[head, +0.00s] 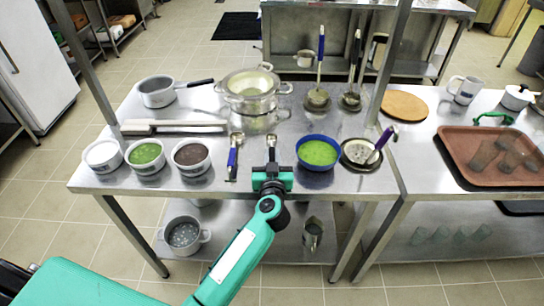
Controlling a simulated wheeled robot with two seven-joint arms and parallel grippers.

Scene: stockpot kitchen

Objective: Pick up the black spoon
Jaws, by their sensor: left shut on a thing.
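The black spoon (271,153) lies near the front edge of the metal table, its dark handle pointing toward me and a small metal end at the far side. My left gripper (272,172) is at the near end of that handle and is shut on it. The fingers hide the near part of the handle. I cannot tell whether the spoon is clear of the table top. My right gripper is not in view.
A blue-handled utensil (234,155) lies just left of the spoon. A blue bowl of green food (318,139) stands close on the right. Several white bowls (192,173) line the left front. A large pot (250,105) stands behind. A brown tray (462,133) is at right.

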